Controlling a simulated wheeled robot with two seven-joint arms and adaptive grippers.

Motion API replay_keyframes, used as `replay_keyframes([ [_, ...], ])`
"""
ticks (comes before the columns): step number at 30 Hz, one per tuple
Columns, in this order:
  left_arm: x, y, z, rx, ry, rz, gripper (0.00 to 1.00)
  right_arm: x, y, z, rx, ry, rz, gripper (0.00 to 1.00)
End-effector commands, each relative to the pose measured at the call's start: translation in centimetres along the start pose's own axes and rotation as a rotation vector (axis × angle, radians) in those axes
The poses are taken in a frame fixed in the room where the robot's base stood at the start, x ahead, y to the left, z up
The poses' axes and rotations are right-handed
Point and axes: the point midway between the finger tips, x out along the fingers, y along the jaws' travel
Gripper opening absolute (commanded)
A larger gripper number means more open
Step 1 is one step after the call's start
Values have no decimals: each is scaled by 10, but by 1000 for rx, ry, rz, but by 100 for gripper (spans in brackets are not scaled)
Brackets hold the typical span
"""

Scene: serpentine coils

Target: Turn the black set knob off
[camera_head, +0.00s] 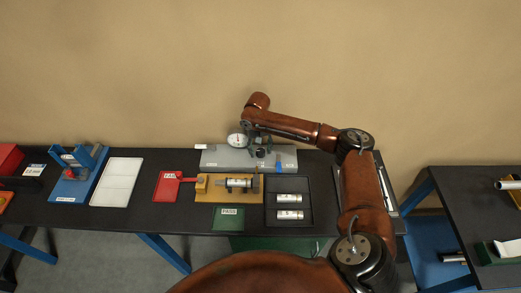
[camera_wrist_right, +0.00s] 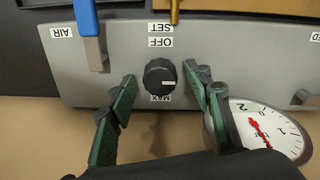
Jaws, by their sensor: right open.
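The black set knob (camera_wrist_right: 158,74) is on a grey panel (camera_wrist_right: 225,40), which also lies at the back of the bench in the head view (camera_head: 222,160). In the wrist view the panel's lettering is upside down. OFF and SET labels sit above the knob and a MAX label below it. A short white mark shows on the knob's lower right. My right gripper (camera_wrist_right: 160,80) is open, with one green-padded finger at each side of the knob and visible gaps between. In the head view my right gripper (camera_head: 259,151) is small over the panel. My left gripper is not in view.
A dial gauge (camera_wrist_right: 265,128) with a red needle is close beside one finger. A blue lever (camera_wrist_right: 88,25) marked AIR is at the upper left. In the head view, a yellow fixture (camera_head: 225,196) and a black tray (camera_head: 289,221) with two cylinders lie in front.

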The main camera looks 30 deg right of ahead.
Motion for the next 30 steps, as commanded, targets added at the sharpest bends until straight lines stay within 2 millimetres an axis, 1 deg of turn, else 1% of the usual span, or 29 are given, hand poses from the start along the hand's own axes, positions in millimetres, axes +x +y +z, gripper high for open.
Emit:
replay_keyframes([
  [6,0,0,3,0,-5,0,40,1,0,0,0,0,0,46],
  [7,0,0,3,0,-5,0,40,1,0,0,0,0,0,45],
  [24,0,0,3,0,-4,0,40,0,0,0,0,0,0,6],
  [25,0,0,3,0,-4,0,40,0,0,0,0,0,0,4],
  [30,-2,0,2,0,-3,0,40,0,0,0,-10,0,0,4],
])
